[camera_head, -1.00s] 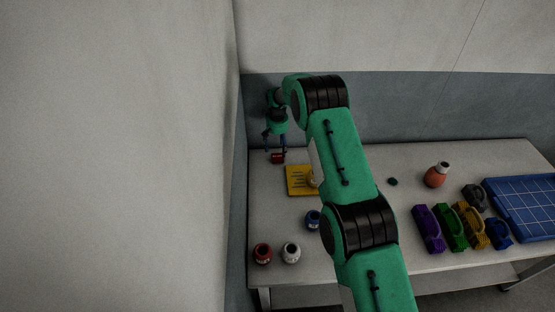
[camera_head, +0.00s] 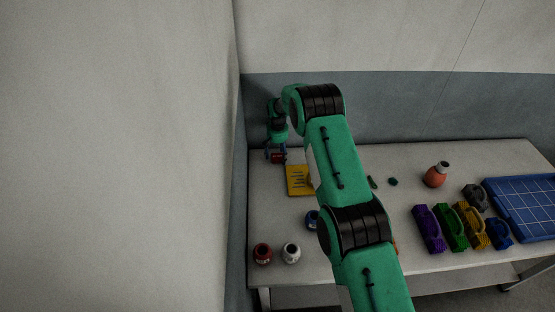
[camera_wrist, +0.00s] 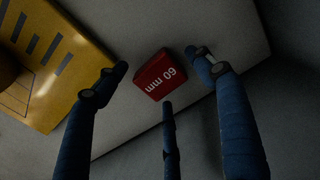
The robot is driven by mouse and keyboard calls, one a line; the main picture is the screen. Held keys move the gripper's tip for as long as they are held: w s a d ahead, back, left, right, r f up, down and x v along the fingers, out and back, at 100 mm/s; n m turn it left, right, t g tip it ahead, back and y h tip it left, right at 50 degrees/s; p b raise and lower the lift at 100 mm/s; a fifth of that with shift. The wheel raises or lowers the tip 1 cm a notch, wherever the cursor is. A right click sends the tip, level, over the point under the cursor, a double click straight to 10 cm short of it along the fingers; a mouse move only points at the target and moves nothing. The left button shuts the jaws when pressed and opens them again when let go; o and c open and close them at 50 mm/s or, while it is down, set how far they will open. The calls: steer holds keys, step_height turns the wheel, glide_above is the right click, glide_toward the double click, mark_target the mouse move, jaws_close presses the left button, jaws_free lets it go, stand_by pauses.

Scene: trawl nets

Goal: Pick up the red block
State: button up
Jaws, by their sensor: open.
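The red block (camera_head: 278,158) lies on the table near its far left corner. In the wrist view the red block (camera_wrist: 157,75) shows a white "60 mm" label on its face. My gripper (camera_head: 276,154) is lowered over the block, pointing down. In the wrist view my gripper (camera_wrist: 163,82) has its blue fingers spread, with the block between the fingertips. A gap shows between the left finger and the block; the right fingertip is close to it. I cannot tell whether any finger touches it.
A yellow panel (camera_head: 298,181) lies just in front of the block. A red jar (camera_head: 262,253), a white jar (camera_head: 291,252) and a blue jar (camera_head: 311,219) stand nearer. An orange vase (camera_head: 436,174), several coloured blocks with handles and a blue gridded panel (camera_head: 522,207) are at right. Walls border the left and back.

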mark_target(278, 156)
stand_by(0.4)
steer(key=c, duration=1.7)
steer(key=shift+o, duration=0.2)
steer(key=shift+r, duration=0.1)
steer(key=shift+r, duration=0.75)
step_height(278, 156, up, 2)
steer(key=shift+r, duration=0.1)
steer(key=s, duration=0.5)
steer(key=s+d, duration=0.1)
steer(key=s, duration=0.4)
steer(key=s+d+r, duration=0.1)
steer(key=s, duration=0.4)
steer(key=shift+s+d+p, duration=0.2)
steer(key=shift+s+p, duration=0.15)
steer(key=shift+s, duration=0.05)
